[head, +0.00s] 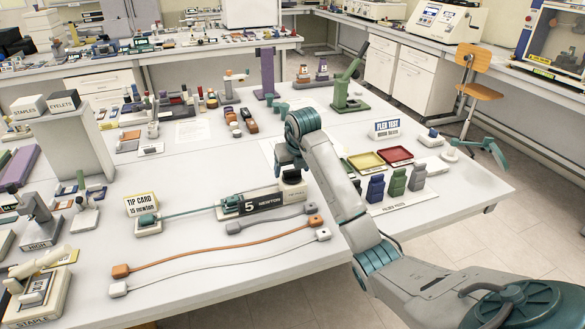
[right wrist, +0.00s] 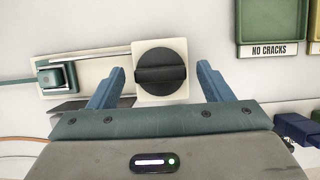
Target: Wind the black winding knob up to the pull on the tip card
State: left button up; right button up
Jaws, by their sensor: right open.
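The black winding knob (right wrist: 161,74) sits on a cream square base in the right wrist view, its grip bar lying roughly level across the picture. My right gripper (right wrist: 161,69) is open, with one blue-teal finger on each side of the knob and visible gaps to both. In the head view my right gripper (head: 287,163) is over the winder's right end and largely hides the knob. The yellow tip card (head: 142,203) reads 15 newton. The black display (head: 262,201) reads 5 newton. A teal strap (head: 185,212) runs between a clamp and the winder. My left gripper is not in view.
Grey, orange and white cords (head: 215,246) lie in front of the winder. Yellow and red trays (head: 366,161) and several small dark and green pieces (head: 397,182) stand to the right. A grey block stand (head: 72,140) is at the left.

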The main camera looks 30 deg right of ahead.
aim_at(295, 181)
jog(key=b+v, duration=0.1)
jog(key=v, duration=0.4)
jog(key=shift+r+b, duration=0.2)
jog(key=shift+b, duration=0.1)
jog(key=shift+p+v, duration=2.7)
jog(key=shift+p, duration=0.3)
jog(key=shift+s, duration=0.1)
